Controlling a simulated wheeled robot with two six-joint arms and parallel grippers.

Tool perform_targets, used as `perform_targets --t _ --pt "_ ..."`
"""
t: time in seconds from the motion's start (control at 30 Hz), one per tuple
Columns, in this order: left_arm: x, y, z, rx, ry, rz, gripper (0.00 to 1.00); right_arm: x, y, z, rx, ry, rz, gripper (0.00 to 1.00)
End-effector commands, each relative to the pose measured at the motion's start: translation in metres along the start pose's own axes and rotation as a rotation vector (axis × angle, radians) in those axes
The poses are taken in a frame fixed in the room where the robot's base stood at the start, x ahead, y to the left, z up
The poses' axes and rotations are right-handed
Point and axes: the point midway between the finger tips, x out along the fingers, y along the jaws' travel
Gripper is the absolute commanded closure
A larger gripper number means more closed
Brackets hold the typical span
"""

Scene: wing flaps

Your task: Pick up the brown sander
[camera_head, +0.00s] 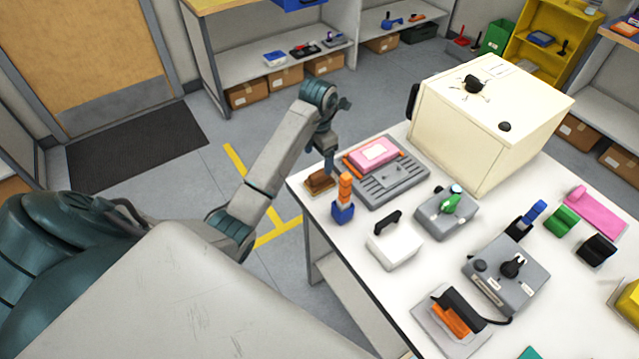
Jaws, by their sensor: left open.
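A small brown block-shaped tool, which looks like the brown sander (319,181), lies at the far left corner of the white table (372,302). My left gripper (329,164) points down just above and slightly right of it in the picture. Its jaws are open, and nothing shows between them. I cannot tell whether the fingers touch the sander. My right gripper is not in view.
An orange-and-blue upright tool (343,207) stands close to the sander. A grey tray (388,180) with a pink block (374,152) is just right. A white handled block (394,247), grey devices and a large cream box (470,125) fill more of the table.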

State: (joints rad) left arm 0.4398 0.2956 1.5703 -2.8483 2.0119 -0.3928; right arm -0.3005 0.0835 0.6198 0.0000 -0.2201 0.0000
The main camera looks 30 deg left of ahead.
Motion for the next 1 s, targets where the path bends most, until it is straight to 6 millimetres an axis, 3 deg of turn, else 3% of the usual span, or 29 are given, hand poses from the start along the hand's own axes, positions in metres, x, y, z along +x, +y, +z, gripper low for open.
perform_targets --t 0.03,0.2,0.47,0.8,1.0 --pt "0.014 0.0 0.0 0.0 0.0 -0.001 0.24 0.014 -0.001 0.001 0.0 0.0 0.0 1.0" --pt "0.034 -0.001 0.0 0.001 -0.002 -0.001 0.24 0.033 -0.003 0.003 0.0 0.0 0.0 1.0" --pt "0.042 -0.001 0.001 0.001 -0.002 -0.001 0.24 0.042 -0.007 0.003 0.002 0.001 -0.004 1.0" --pt "0.083 -0.004 0.002 0.0 -0.001 -0.002 0.24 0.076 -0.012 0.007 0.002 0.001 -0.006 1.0" --pt "0.088 -0.004 0.003 0.001 -0.002 -0.001 0.24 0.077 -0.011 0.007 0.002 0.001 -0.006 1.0"
